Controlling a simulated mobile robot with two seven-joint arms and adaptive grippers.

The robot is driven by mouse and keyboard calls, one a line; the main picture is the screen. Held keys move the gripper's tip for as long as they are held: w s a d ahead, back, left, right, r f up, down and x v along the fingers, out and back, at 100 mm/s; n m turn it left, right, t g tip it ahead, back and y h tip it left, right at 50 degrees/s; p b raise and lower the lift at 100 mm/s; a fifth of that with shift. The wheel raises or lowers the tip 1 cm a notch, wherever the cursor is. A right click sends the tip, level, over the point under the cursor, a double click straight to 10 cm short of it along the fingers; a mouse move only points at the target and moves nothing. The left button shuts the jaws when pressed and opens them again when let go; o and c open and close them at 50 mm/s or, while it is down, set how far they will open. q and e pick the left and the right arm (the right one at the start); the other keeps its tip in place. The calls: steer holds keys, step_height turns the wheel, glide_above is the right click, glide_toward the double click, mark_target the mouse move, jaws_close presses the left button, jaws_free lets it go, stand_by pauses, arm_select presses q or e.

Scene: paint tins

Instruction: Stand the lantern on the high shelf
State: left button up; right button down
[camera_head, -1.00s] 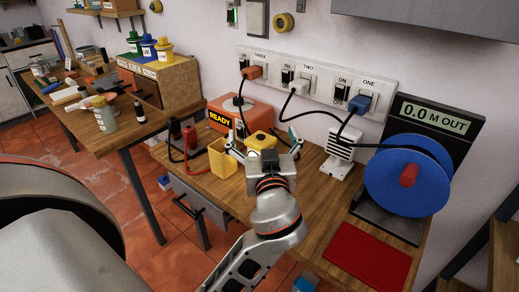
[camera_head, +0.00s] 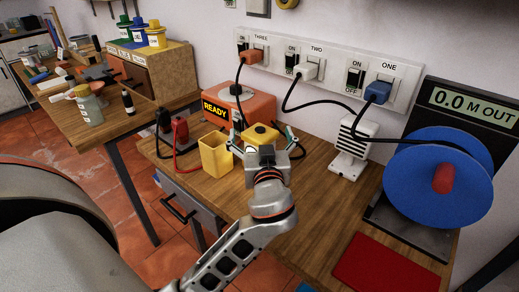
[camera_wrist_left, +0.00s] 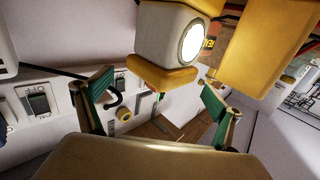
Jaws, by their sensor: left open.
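The lantern (camera_head: 261,132) has a yellow top and stands on the wooden bench, partly hidden behind my left gripper (camera_head: 264,143). In the left wrist view the lantern (camera_wrist_left: 166,35) shows a pale body, a bright round lens and a yellow part at one end. My left gripper (camera_wrist_left: 157,97) is open. Its green-padded fingers are apart, with the lantern beyond and between them; I see no grip on it. The high shelf cannot be made out in the current views. My right gripper is not in view.
A yellow cup (camera_head: 214,156) stands just left of the lantern. Behind are an orange READY unit (camera_head: 243,103) and a socket strip (camera_head: 330,70) with black cables. A white vented block (camera_head: 354,142), blue reel (camera_head: 438,178) and red mat (camera_head: 390,265) lie right. Bench front-centre is clear.

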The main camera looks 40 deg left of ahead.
arm_select(q)
steer(key=shift+x, duration=1.05)
steer(key=shift+f, duration=0.1)
steer(key=c, duration=2)
steer(key=shift+c, duration=0.2)
